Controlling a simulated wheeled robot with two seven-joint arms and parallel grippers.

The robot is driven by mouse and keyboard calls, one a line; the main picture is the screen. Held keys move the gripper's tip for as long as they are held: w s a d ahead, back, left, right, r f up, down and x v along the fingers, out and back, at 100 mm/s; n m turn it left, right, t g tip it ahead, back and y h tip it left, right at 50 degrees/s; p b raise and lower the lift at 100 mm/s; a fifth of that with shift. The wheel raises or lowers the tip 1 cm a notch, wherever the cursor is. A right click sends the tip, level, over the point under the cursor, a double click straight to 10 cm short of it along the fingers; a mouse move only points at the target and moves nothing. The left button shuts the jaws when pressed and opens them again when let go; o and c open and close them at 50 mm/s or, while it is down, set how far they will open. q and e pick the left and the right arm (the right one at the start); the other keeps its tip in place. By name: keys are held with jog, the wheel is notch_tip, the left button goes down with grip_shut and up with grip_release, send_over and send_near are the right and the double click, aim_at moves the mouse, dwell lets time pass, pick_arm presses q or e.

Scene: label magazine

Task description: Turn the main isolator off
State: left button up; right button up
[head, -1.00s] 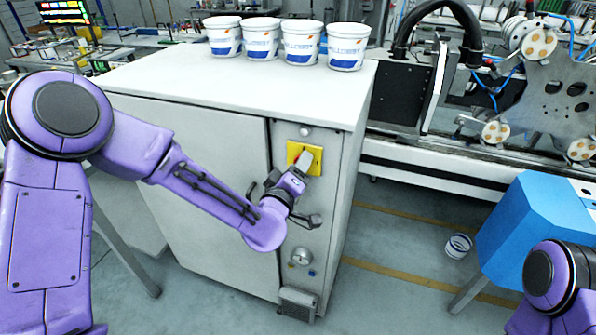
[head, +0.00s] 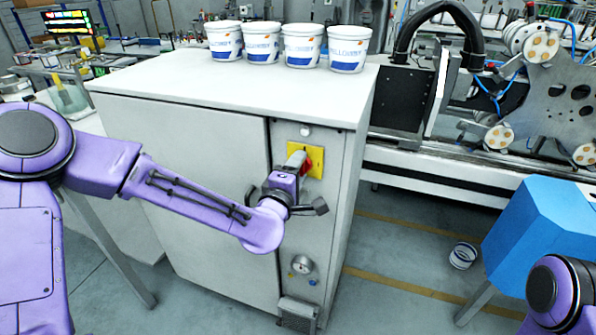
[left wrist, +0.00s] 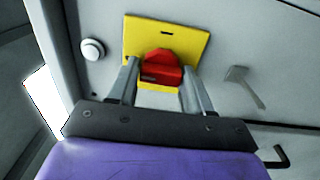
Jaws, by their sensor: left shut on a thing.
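The main isolator is a red rotary handle (head: 306,168) on a yellow square plate (head: 317,156), high on the narrow panel of a grey cabinet. In the left wrist view the red handle (left wrist: 160,70) sits between my two fingers in front of the yellow plate (left wrist: 190,43). My left gripper (head: 298,160) is shut on the handle and hides part of it in the head view. The fingers also show in the left wrist view (left wrist: 158,84). My right gripper is out of view; only part of my right arm shows at the lower right.
Several white buckets (head: 302,45) stand on the cabinet top (head: 200,85). Below the isolator are a round gauge (head: 302,264) and small buttons. A round white button (left wrist: 92,49) is beside the plate.

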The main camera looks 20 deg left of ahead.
pick_arm(q)
jog(key=shift+f, duration=0.1)
dwell(0.3)
jog(key=o, duration=1)
jog(key=shift+c, duration=0.2)
jog(key=shift+s, duration=0.1)
jog(key=s+p, duration=0.9)
jog(key=s, duration=0.1)
jog(key=shift+s+a, duration=0.2)
jog(key=shift+s, duration=0.05)
